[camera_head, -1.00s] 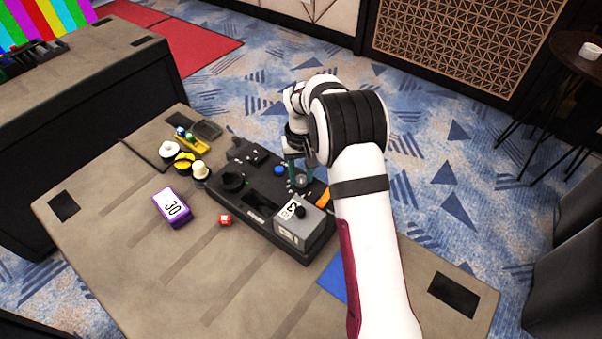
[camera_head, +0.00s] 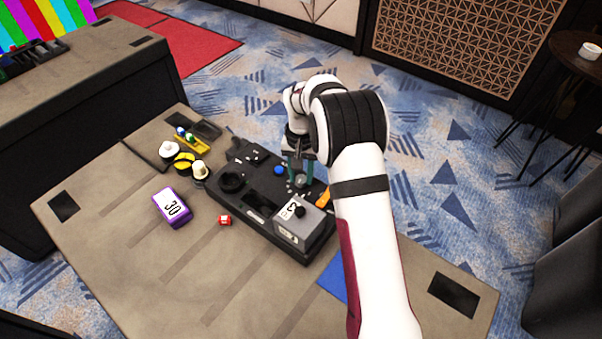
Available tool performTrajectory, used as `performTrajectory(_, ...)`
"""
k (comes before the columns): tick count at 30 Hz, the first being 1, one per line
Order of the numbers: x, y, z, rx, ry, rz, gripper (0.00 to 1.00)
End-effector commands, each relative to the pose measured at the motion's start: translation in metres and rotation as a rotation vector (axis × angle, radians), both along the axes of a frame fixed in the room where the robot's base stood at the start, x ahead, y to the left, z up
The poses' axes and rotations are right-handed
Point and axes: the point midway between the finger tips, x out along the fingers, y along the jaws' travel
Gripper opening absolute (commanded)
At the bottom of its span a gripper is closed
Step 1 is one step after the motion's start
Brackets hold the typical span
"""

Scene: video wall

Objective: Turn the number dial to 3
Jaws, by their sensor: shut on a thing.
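The black control panel (camera_head: 237,202) lies on the table with several knobs and buttons on it. The number dial (camera_head: 301,181) is a small silvery knob near the panel's far right part. My gripper (camera_head: 299,177) points down over it, and its teal fingers are shut on the dial, one on each side. The dial's markings are too small to read.
A blue button (camera_head: 280,170) and an orange handle (camera_head: 323,198) are close to my fingers. The front of the table is mostly clear.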

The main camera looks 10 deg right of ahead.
Motion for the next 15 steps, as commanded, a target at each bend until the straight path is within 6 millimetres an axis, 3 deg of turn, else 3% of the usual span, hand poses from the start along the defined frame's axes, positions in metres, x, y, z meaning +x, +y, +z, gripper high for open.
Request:
performTrajectory(5, 0.0002, 0.0002, 0.0005, 0.001, 0.0, 0.001, 0.0)
performTrajectory(6, 0.0002, 0.0002, 0.0005, 0.001, 0.0, 0.001, 0.43)
performTrajectory(11, 0.0001, 0.0001, 0.0003, 0.0, 0.0, 0.001, 0.69)
performTrajectory(15, 0.0001, 0.0001, 0.0002, 0.0, 0.0, 0.001, 0.69)
